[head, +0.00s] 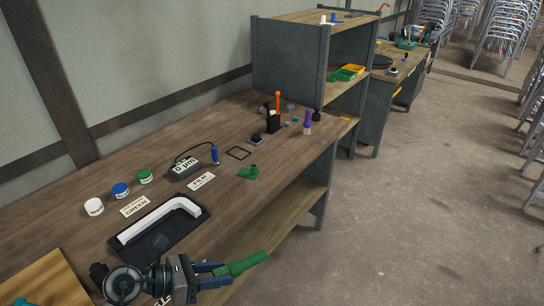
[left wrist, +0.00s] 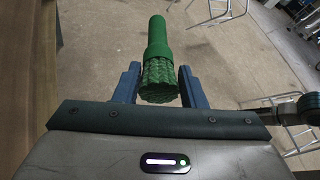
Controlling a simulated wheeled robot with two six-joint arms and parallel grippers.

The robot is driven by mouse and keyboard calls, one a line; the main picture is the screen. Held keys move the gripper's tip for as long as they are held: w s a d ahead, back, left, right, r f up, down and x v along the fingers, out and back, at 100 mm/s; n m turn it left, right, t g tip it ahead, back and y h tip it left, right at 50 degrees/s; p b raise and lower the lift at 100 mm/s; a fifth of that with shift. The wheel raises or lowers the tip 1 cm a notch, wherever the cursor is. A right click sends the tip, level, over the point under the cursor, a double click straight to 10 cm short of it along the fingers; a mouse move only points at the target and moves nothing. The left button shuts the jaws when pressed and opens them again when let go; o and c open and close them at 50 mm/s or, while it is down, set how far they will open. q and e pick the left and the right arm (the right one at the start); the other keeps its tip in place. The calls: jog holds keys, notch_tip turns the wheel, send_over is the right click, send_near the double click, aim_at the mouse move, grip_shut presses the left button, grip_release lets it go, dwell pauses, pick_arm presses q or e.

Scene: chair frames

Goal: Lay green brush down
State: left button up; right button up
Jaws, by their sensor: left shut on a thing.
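The green brush (head: 243,264) is held in my left gripper (head: 222,268), beyond the bench's front edge. In the left wrist view the green brush (left wrist: 157,45) lies between the two blue fingers of the left gripper (left wrist: 158,84), with its ribbed end towards the palm and its smooth, narrower end pointing away. Floor shows behind it there. The fingers are shut on it.
The wooden bench (head: 150,175) carries a white bent frame piece (head: 160,220) on a black mat, several paint tins (head: 121,190), a meter (head: 186,168), a small green piece (head: 249,172) and a purple-topped item (head: 308,120). Bare wood lies right of the mat.

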pick_arm(q)
jog(key=w+a+r+n+t+y, duration=0.6)
jog(key=a+n+t, duration=0.1)
jog(key=a, duration=0.1)
jog(key=shift+r+n, duration=0.4)
pick_arm(e)
jog(key=shift+s+a, duration=0.15)
jog(key=shift+s, duration=0.55)
jog(key=shift+c, duration=1.4)
jog(key=shift+f, duration=0.1)
